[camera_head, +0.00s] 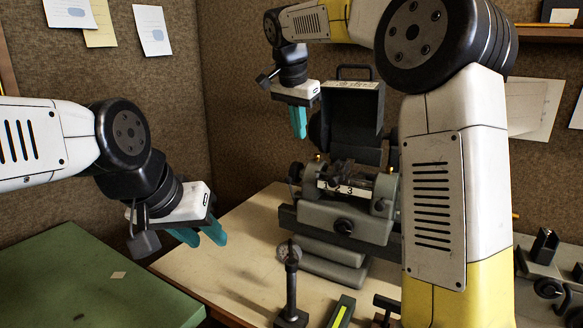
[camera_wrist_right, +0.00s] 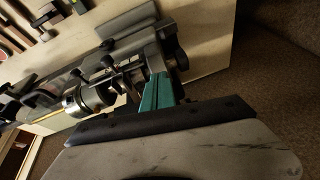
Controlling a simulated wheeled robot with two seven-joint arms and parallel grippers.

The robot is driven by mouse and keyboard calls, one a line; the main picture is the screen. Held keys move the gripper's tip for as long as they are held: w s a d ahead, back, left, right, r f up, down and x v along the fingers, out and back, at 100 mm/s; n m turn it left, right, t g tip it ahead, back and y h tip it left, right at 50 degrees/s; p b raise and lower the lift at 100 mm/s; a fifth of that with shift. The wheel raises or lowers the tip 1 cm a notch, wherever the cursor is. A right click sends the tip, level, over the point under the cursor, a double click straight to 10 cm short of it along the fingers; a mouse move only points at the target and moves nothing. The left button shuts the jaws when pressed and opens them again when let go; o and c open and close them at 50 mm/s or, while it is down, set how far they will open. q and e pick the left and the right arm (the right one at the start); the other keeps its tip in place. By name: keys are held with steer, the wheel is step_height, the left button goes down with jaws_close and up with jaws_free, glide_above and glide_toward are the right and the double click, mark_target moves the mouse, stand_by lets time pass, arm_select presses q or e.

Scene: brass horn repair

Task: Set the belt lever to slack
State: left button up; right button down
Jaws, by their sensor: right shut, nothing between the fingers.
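A small grey bench lathe (camera_head: 345,222) stands on the light bench top, with a dark upright cover (camera_head: 350,110) behind it. I cannot tell which part of the lathe is the belt lever, or how it is set. My right gripper (camera_head: 300,136) is shut and empty, pointing down above the left end of the lathe and apart from it in the head view. Its teal fingers (camera_wrist_right: 162,92) are together in the right wrist view, with the lathe (camera_wrist_right: 125,72) behind them. My left gripper (camera_head: 205,240) is open and empty at the lower left, its fingers apart, well left of the lathe.
A green-topped table (camera_head: 90,285) fills the lower left. A dark upright stand (camera_head: 291,290) and a dark green block with a yellow stripe (camera_head: 341,312) sit in front of the lathe. My right upper arm hides the area right of the lathe. Bench between the green table and lathe is mostly clear.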

steer(key=shift+w+a+f, duration=0.1)
steer(key=shift+w+a, duration=0.15)
steer(key=shift+w, duration=0.35)
steer(key=shift+w+a+f, duration=0.1)
steer(key=shift+w+a, duration=0.1)
steer(key=shift+w, duration=0.4)
step_height(320, 180, down, 11)
steer(key=w, duration=0.1)
steer(key=shift+a+f, duration=0.2)
steer(key=shift+a, duration=0.2)
